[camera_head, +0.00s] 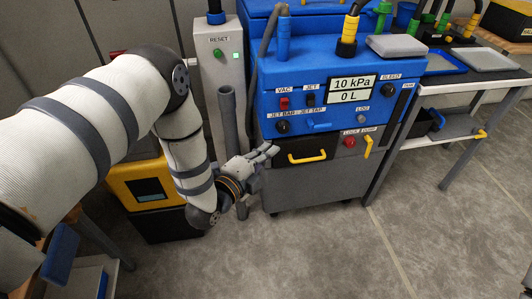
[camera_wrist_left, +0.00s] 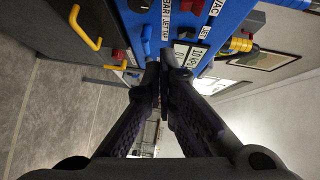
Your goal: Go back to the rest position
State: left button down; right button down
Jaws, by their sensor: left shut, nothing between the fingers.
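My left arm reaches in from the left in the head view. Its gripper (camera_head: 262,160) is in front of the blue machine (camera_head: 315,72), close to the left side of its drawer front. In the left wrist view the two dark fingers (camera_wrist_left: 158,82) come together at the tips with nothing between them. The machine's front, with its labels and switches, lies beyond the fingers. Whether the fingertips touch the machine cannot be told. My right gripper is not in view.
A yellow drawer handle (camera_head: 307,156) and a yellow lever (camera_head: 367,147) stick out from the machine. A grey RESET post (camera_head: 219,85) stands left of it. A yellow-and-black box (camera_head: 147,190) is behind my arm. A side table (camera_head: 465,78) stands right. The floor in front is clear.

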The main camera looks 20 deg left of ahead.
pick_arm(q)
jog(key=shift+s, duration=0.1)
dwell(0.3)
jog(key=s+f+n+g+y, duration=0.1)
jog(key=s+f+n+g, duration=0.5)
jog(key=s, duration=0.5)
jog(key=s+f+n+g+y, duration=0.1)
jog(key=s+f+n+g, duration=0.3)
jog(key=s+f, duration=0.45)
jog(key=s+a+r+n+g, duration=0.1)
jog(key=s+n+g, duration=0.3)
jog(key=s, duration=0.8)
jog(key=s+a+r+n+g+y, duration=0.1)
jog(key=s+n+g, duration=0.3)
jog(key=s, duration=0.8)
jog(key=shift+s+a+r+n+g+p, duration=0.3)
jog(key=shift+s+r+n+g+p, duration=0.1)
jog(key=shift+r+n, duration=0.35)
